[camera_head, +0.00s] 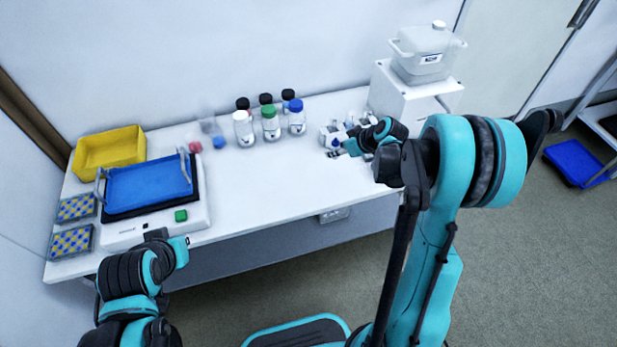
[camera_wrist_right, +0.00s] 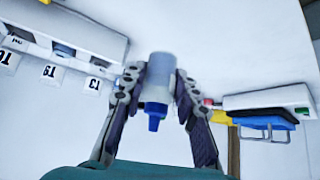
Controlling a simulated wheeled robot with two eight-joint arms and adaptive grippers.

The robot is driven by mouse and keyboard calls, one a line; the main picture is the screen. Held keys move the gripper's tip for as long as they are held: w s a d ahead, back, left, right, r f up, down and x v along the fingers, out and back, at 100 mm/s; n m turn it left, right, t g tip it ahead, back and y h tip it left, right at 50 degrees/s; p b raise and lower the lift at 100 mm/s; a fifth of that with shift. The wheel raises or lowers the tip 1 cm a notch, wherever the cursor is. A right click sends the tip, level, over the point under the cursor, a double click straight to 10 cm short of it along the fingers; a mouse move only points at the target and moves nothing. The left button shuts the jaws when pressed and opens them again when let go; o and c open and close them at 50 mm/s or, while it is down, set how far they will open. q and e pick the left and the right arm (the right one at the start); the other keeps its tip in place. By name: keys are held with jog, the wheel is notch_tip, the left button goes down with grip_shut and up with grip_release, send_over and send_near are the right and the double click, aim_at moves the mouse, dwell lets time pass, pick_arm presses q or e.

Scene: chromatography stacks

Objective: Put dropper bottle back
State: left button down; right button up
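A small dropper bottle (camera_wrist_right: 160,78) with a pale translucent body and a blue cap shows in the right wrist view, where the scene appears upside down. My right gripper (camera_wrist_right: 161,88) has a finger on each side of its body and seems closed on it. In the head view my right gripper (camera_head: 352,146) is at the white rack with small bottles (camera_head: 328,139); the held bottle cannot be made out there. The labelled rack (camera_wrist_right: 100,50) is left of the bottle in the wrist view. My left arm's end (camera_head: 163,240) is before the table; its fingers cannot be made out.
Capped bottles, among them a green-capped one (camera_head: 270,124), stand left of the rack. Red (camera_head: 195,147) and blue (camera_head: 219,142) items, a yellow bin (camera_head: 108,151) and a blue-tray device (camera_head: 150,186) are farther left. A white box (camera_head: 403,95) stands right. The table's middle front (camera_head: 265,185) is clear.

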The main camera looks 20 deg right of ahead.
jog(key=a+f+b, duration=0.1)
jog(key=a, duration=0.2)
jog(key=a+f+b, duration=0.1)
jog(key=a+f, duration=0.1)
jog(key=a, duration=0.1)
jog(key=a+f, duration=0.2)
jog(key=a, duration=0.1)
jog(key=shift+w+f+b, duration=0.1)
jog(key=shift+f+b, duration=0.05)
jog(key=shift+b, duration=0.25)
jog(key=shift+f+b, duration=1)
jog(key=shift+f, duration=0.95)
jog(key=shift+f, duration=0.15)
jog(key=o, duration=0.5)
jog(key=shift+c, duration=0.2)
jog(key=shift+o, duration=0.6)
